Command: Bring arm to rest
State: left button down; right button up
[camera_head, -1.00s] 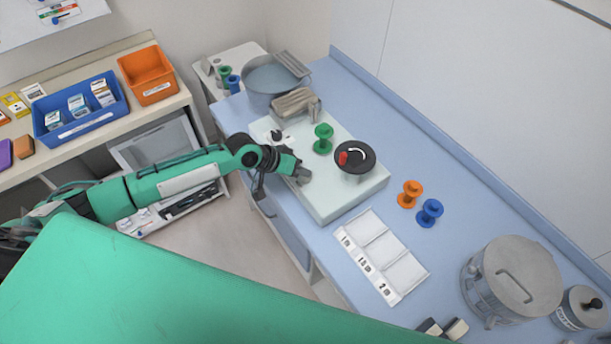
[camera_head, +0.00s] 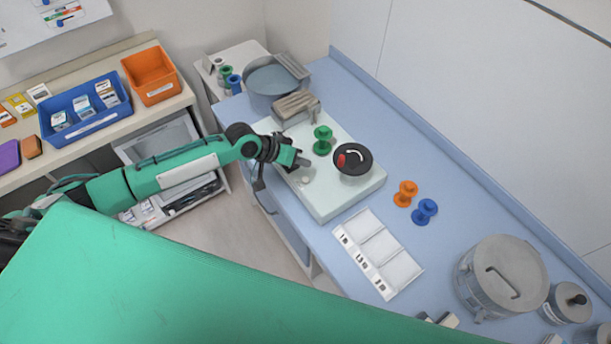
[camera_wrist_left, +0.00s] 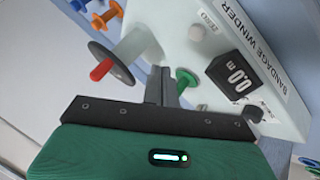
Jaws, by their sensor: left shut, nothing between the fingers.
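My left arm, green and black, reaches in from the left in the head view. Its left gripper (camera_head: 303,163) is shut and empty, above the near left part of the white bandage winder (camera_head: 330,206). In the left wrist view the shut fingers (camera_wrist_left: 161,86) show over the winder (camera_wrist_left: 182,42), beside its black display reading 0.0 m (camera_wrist_left: 235,77). The winder's dark disc with a red knob (camera_head: 355,160) stands to the right of the gripper, apart from it. A green spool (camera_head: 323,140) stands on the winder behind the gripper. My right gripper is not in view.
An orange spool (camera_head: 405,193) and a blue spool (camera_head: 425,211) stand right of the winder. A white labelled tray (camera_head: 376,254) lies in front. A grey basin (camera_head: 272,84) is behind, and a steel drum (camera_head: 502,277) is at right. The blue counter between them is partly clear.

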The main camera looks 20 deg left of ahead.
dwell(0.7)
pick_arm(q)
jog(key=s+d, duration=0.2)
jog(key=s+d+m, duration=0.1)
jog(key=s, duration=0.1)
jog(key=s+d+f+m+g, duration=0.1)
jog(key=s+d, duration=0.1)
jog(key=shift+s+d, duration=0.3)
jog(key=shift+s, duration=0.05)
jog(key=s+d, duration=0.2)
jog(key=s, duration=0.5)
jog(key=s+a+r+n+y, duration=0.15)
jog(key=s+a+y, duration=0.55)
jog(key=s+a, duration=0.7)
notch_tip(320, 180, down, 35)
jog(key=s+d+g+b, duration=0.1)
jog(key=g+b, duration=0.1)
jog(key=b, duration=0.4)
jog(key=s+a+f+b, duration=0.1)
jog(key=s+f+b, duration=0.1)
jog(key=s+f, duration=0.8)
jog(key=s+a+f+g+b, duration=0.1)
jog(key=s+a+f+b, duration=0.1)
jog(key=s+f, duration=0.7)
notch_tip(320, 180, down, 7)
jog(key=shift+s+a+f+y+b, duration=0.2)
jog(key=shift+s+a+y+b, duration=0.15)
jog(key=shift+b, duration=0.3)
